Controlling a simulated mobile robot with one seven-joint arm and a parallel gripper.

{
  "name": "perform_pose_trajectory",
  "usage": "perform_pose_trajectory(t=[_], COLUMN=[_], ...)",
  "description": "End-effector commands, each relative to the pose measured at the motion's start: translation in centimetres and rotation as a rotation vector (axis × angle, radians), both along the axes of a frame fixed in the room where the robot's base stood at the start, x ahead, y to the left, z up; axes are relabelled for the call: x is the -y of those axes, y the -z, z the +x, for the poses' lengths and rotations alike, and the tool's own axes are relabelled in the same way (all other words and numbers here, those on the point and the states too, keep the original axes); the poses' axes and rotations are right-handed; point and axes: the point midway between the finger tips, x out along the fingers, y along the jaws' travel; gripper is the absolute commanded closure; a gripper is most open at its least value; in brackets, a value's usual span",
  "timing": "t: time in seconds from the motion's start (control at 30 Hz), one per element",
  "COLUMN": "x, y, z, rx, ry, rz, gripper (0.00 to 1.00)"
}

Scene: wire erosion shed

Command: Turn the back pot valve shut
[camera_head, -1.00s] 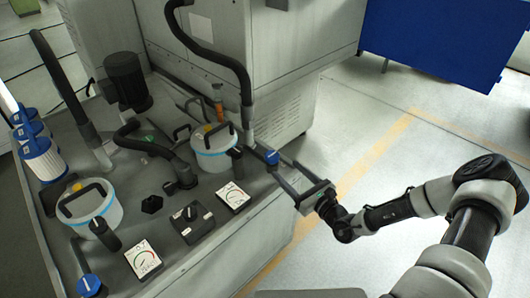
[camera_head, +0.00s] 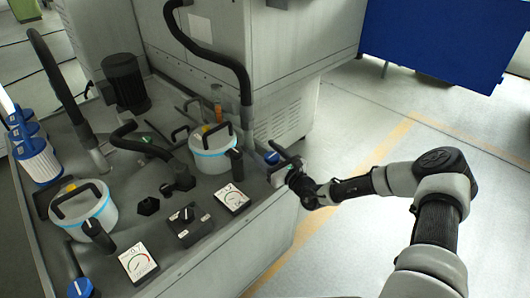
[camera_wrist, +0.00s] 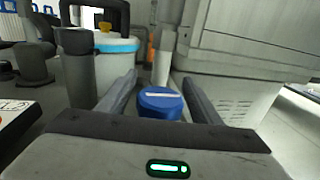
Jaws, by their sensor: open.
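The back pot (camera_head: 212,154), white with a blue band and a black handle, stands near the far right corner of the bench. To its right is a blue round valve knob (camera_head: 271,157). In the wrist view the blue knob (camera_wrist: 160,104) shows a white line across its top, running roughly left to right. My gripper (camera_wrist: 160,82) is open, with one finger on each side of the knob; contact cannot be told. In the head view my gripper (camera_head: 277,160) is at the bench's right edge, partly hiding the knob's surroundings.
A similar front pot (camera_head: 84,208) with its own blue knob (camera_head: 80,288) is at the left. Two gauges (camera_head: 232,198) (camera_head: 138,262) and a switch box (camera_head: 190,224) lie between. A thick black hose (camera_head: 235,68) and grey machine cabinet rise behind. Floor at right is clear.

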Motion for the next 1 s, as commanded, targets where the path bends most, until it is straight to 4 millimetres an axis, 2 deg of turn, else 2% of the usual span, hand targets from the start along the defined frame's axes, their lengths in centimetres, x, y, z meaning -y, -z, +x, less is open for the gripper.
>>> perform_pose_trajectory(t=[0.07,0.3,0.33,0.67,1.0], x=[0.01,0.02,0.02,0.08,0.79], y=[0.00,0.01,0.01,-0.50,-0.77], z=[-0.02,-0.03,-0.03,-0.01,0.28], rx=[0.000,0.000,0.000,-0.003,-0.007], ry=[0.000,0.000,0.000,0.053,0.292], rz=[0.000,0.000,0.000,0.001,0.001], gripper=[0.41,0.80,0.82,0.82,0.82])
